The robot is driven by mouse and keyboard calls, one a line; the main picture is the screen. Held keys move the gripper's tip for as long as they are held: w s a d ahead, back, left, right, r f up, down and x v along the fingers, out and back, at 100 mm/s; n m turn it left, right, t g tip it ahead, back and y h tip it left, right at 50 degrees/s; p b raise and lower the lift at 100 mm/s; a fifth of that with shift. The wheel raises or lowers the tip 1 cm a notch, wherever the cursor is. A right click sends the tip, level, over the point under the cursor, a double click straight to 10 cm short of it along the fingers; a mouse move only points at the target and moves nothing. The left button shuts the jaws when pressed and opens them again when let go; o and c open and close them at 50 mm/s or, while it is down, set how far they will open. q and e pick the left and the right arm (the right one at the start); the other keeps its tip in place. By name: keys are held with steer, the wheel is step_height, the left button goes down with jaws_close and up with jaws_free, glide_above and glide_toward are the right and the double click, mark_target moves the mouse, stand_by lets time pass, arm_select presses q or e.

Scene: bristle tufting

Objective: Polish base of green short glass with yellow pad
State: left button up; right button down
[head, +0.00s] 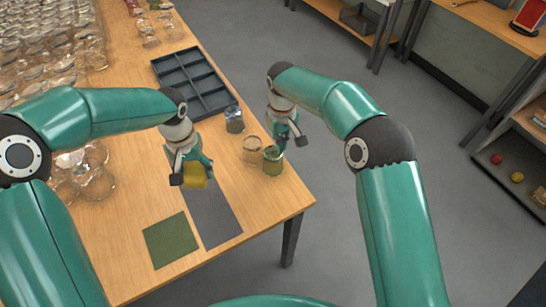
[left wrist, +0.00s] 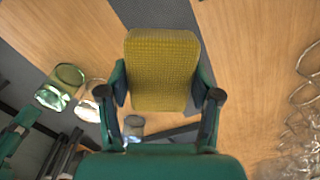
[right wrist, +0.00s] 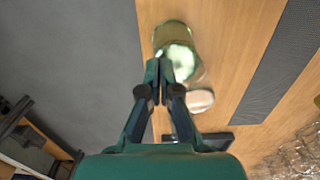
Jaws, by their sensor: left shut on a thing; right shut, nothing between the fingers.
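A yellow pad (head: 195,177) is held by my left gripper (head: 192,167) above the dark grey mat. The left wrist view shows the pad (left wrist: 162,70) between both fingers. A short green glass (head: 272,161) stands near the table's right edge. It also shows in the left wrist view (left wrist: 52,97) and the right wrist view (right wrist: 174,38). My right gripper (right wrist: 159,66) is shut and empty, its fingertips close to the glass. I cannot tell whether they touch it. The pad and the green glass are well apart.
A clear glass (head: 252,152) stands just left of the green glass, and a grey-blue glass (head: 234,120) stands behind. A dark divided tray (head: 163,75) lies further back. A dark grey mat (head: 216,217) and a green mat (head: 170,241) lie in front. Many clear glasses (head: 92,182) crowd the left.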

arm_select(q)
steer(key=shift+f+b, duration=0.5)
arm_select(e)
steer(key=shift+f, duration=0.85)
arm_select(q)
steer(key=shift+r, duration=0.1)
arm_select(e)
steer(key=shift+r, duration=0.15)
